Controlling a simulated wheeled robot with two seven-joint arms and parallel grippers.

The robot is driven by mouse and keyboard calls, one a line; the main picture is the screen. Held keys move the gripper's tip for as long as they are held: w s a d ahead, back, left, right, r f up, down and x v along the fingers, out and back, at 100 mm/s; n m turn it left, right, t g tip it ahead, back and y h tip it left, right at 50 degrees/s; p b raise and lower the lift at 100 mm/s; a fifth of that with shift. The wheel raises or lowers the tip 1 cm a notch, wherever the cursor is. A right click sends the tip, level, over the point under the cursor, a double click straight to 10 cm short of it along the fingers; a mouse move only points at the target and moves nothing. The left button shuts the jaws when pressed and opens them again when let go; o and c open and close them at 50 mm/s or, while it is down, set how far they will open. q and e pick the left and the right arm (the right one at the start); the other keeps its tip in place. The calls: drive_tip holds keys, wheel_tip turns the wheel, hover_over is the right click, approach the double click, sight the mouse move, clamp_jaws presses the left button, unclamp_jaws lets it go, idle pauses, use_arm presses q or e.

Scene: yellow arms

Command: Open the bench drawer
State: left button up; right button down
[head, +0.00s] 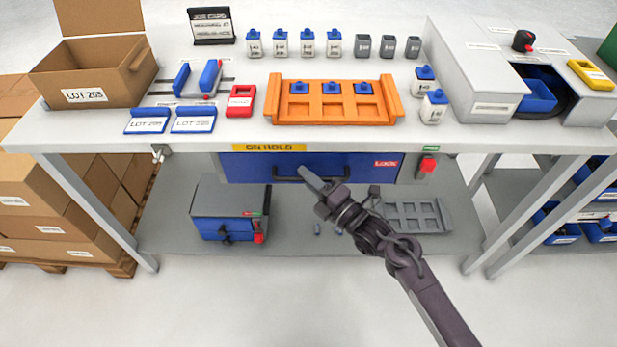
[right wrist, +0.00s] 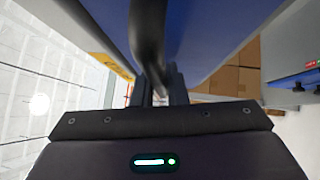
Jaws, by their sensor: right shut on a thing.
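The bench drawer (head: 250,169) has a blue front under the bench top, and it looks closed or nearly so. Its dark bar handle (head: 288,179) runs across the middle of the front. My right gripper (head: 316,180) reaches up from the lower right and is shut on the handle. In the right wrist view the handle (right wrist: 147,40) runs into the gripper (right wrist: 160,92), close to the blue drawer front (right wrist: 203,35). The fingertips are partly hidden. My left gripper is not in view.
A yellow label (head: 270,148) and a red knob (head: 428,164) are near the drawer. The bench top (head: 200,140) holds an orange rack (head: 330,113), a cardboard box (head: 95,75) and small bottles. A grey case (head: 230,200) and grey tray (head: 415,215) lie on the lower shelf. The floor in front is clear.

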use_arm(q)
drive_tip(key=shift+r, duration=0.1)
use_arm(e)
drive_tip(key=shift+s, duration=0.1)
